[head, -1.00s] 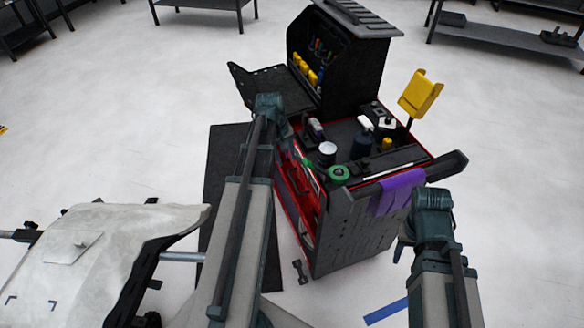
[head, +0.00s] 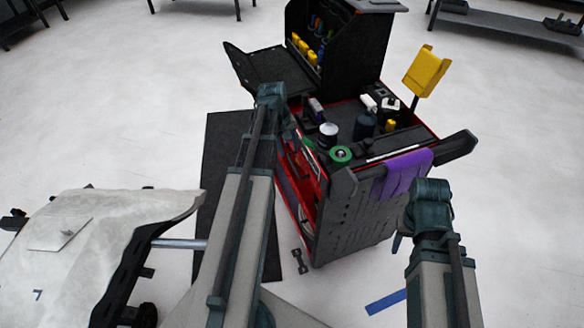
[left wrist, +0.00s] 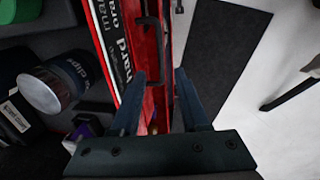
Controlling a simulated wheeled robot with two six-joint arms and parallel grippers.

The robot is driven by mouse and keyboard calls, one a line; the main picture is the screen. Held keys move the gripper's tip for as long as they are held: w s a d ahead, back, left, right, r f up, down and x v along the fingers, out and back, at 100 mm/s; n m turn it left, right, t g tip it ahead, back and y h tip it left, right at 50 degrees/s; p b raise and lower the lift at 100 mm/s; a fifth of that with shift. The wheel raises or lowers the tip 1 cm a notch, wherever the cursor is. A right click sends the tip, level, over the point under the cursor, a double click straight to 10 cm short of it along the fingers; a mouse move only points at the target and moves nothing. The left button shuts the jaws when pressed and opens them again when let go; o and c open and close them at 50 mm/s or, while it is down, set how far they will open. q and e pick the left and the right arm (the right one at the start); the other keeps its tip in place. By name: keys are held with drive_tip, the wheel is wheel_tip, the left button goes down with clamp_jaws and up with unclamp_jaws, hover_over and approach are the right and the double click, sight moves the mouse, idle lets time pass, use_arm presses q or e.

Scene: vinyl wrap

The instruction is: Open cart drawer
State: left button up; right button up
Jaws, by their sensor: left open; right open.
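The tool cart (head: 352,215) is black with red edges and stands in the middle of the head view. Its red drawer side (head: 301,200) faces left, partly hidden by my left arm. My left gripper (head: 285,137) is at that side near the cart's top edge. In the left wrist view the open left gripper (left wrist: 160,78) points along the red drawer side (left wrist: 166,60), with a dark handle (left wrist: 152,38) just ahead of its fingers. I cannot tell whether it touches. My right gripper (head: 402,240) is right of the cart, clear of it, its fingers mostly hidden.
Cans, bottles and green tape (head: 341,154) stand on the cart top, with a purple cloth (head: 402,174) over its rail. A dark mat (head: 222,155) lies left of the cart. A pale car panel on a stand (head: 85,240) is at lower left.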

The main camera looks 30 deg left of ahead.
sight(293, 165)
use_arm(q)
drive_tip(key=f+b, duration=0.4)
drive_tip(key=f, duration=0.1)
drive_tip(key=w+f+b, duration=0.1)
drive_tip(key=f+b, duration=0.1)
drive_tip(key=shift+d+f+b, duration=0.3)
drive_tip(key=shift+d+f, duration=0.05)
drive_tip(key=shift+d, duration=0.05)
drive_tip(key=shift+c, duration=0.3)
clamp_jaws()
idle(0.7)
